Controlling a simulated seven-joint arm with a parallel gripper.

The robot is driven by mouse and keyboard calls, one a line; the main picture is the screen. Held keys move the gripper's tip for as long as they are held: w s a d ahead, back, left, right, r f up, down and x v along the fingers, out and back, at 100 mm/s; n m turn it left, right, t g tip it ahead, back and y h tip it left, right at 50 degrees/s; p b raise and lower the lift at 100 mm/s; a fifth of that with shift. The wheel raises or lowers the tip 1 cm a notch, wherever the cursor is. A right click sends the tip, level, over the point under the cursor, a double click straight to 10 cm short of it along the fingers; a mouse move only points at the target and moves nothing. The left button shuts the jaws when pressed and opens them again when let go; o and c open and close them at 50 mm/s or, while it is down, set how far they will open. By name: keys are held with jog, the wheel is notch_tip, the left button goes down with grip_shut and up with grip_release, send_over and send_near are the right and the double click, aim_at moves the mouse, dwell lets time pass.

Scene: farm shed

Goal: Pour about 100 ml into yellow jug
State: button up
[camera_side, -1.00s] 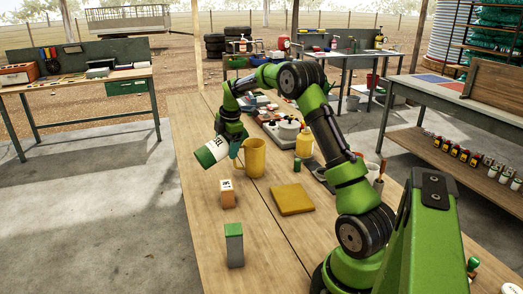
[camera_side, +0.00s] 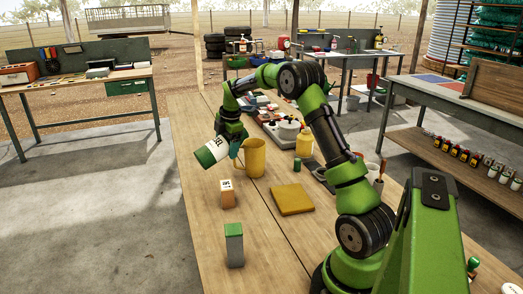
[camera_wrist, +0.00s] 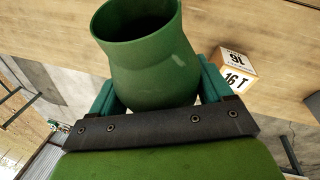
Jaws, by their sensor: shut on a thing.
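A white container with green ends and dark lettering (camera_side: 211,152) is held tilted, clear of the table, to the left of the yellow jug. My gripper (camera_side: 236,143) is shut on it. In the wrist view the held container shows its dark green end (camera_wrist: 150,65) between the teal fingers, with a round mouth at the top of the picture. The yellow jug (camera_side: 255,158) stands upright on the wooden table, just right of the gripper. The jug is not seen in the wrist view. No stream is visible, and the contents of both vessels are hidden.
A small block with an orange body and white lettered face (camera_side: 228,194), a grey block with a green top (camera_side: 234,246) and a flat yellow pad (camera_side: 292,199) lie nearer on the table (camera_side: 190,125).

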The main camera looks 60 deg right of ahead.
jog(key=shift+r+h, duration=0.1)
jog(key=shift+h, duration=0.2)
jog(key=shift+d+r+g+h, duration=0.2)
jog(key=shift+g+h, duration=0.5)
jog(key=shift+h, duration=0.2)
jog(key=shift+s+d+f+n+g+h, duration=0.25)
jog(key=shift+g+h, duration=0.25)
jog(key=shift+h, duration=0.4)
jog(key=shift+d+r+g+h, duration=0.1)
jog(key=shift+r+g+h, duration=0.15)
jog(key=shift+g+h, duration=0.25)
jog(key=shift+w+a+f+n+g+h, duration=0.2)
jog(key=shift+f+g+h, duration=0.25)
jog(key=shift+h, duration=0.45)
jog(key=shift+a+r+g+h, duration=0.15)
jog(key=shift+g+h, duration=0.1)
jog(key=shift+h, duration=0.25)
jog(key=shift+w+a+f+n+g+h, duration=0.15)
jog(key=shift+f+n+g+h, duration=0.2)
jog(key=shift+f+h, duration=0.5)
jog(key=shift+r+h, duration=0.35)
jog(key=shift+r, duration=0.15)
jog(key=shift+g+h, duration=0.65)
jog(key=shift+h, duration=0.15)
jog(key=shift+w+a+r, duration=0.1)
jog(key=shift+r, duration=3.9)
